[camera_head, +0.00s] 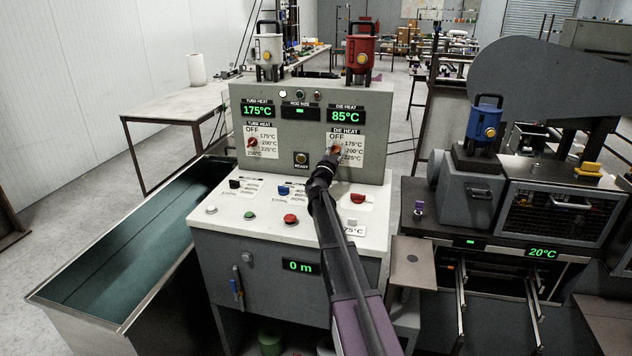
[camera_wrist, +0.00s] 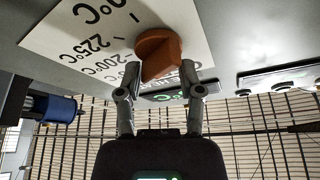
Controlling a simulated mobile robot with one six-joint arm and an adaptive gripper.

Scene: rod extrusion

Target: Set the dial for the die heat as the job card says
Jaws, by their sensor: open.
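The die heat dial (camera_head: 337,150) is an orange-red knob on a white scale plate marked OFF, 175, 200 and 225°C, on the right of the upright panel. The die heat display (camera_head: 346,116) above it reads 85°C. My gripper (camera_head: 328,163) is at this dial and partly covers it. In the wrist view, the dial's knob (camera_wrist: 158,50) shows large between and just beyond the open fingertips of my gripper (camera_wrist: 159,84); I cannot tell whether they touch it. Which mark it points to is unclear.
The tube heat dial (camera_head: 252,142) is on the panel's left, under a display (camera_head: 257,111) reading 175°C. Push buttons, including a red one (camera_head: 291,218), are on the sloping desk below. A green-lined trough (camera_head: 140,250) is at left and a machine (camera_head: 485,205) at right.

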